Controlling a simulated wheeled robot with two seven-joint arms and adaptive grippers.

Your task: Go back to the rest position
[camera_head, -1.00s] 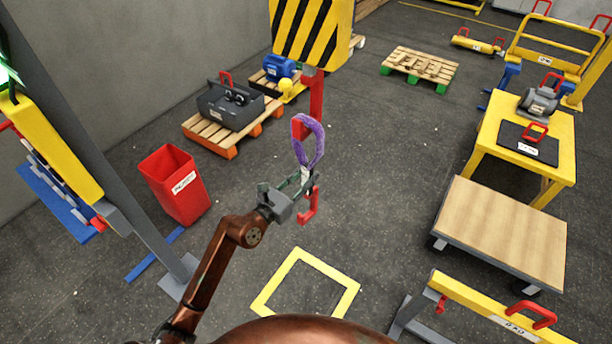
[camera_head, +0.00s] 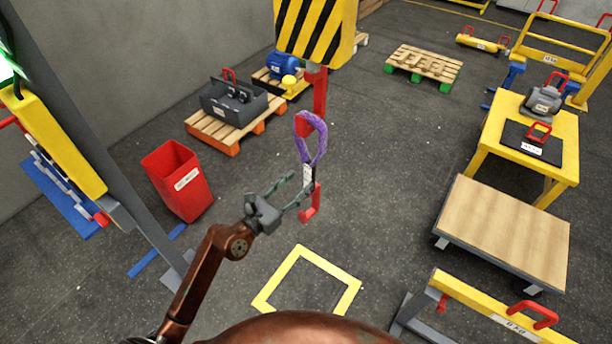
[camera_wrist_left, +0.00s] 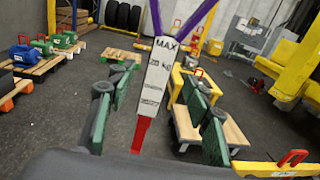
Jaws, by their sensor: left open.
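My left gripper (camera_head: 294,190) is open, just to the left of the purple sling (camera_head: 312,142) in the head view. The sling hangs as a loop from the red hook bar under the striped hook block (camera_head: 316,30). Its white tag (camera_head: 308,176) hangs below it, beside the red hook (camera_head: 310,205). In the left wrist view the green finger pads (camera_wrist_left: 158,118) stand apart. The tag (camera_wrist_left: 158,72), marked MAX, shows between them but further ahead, and the purple straps (camera_wrist_left: 195,20) rise above it. My right gripper is not in view.
A pallet with a grey toolbox (camera_head: 232,100) is behind. A yellow table (camera_head: 490,130) and a wooden-topped cart (camera_head: 505,230) stand at the right. A yellow floor square (camera_head: 268,290) lies in front.

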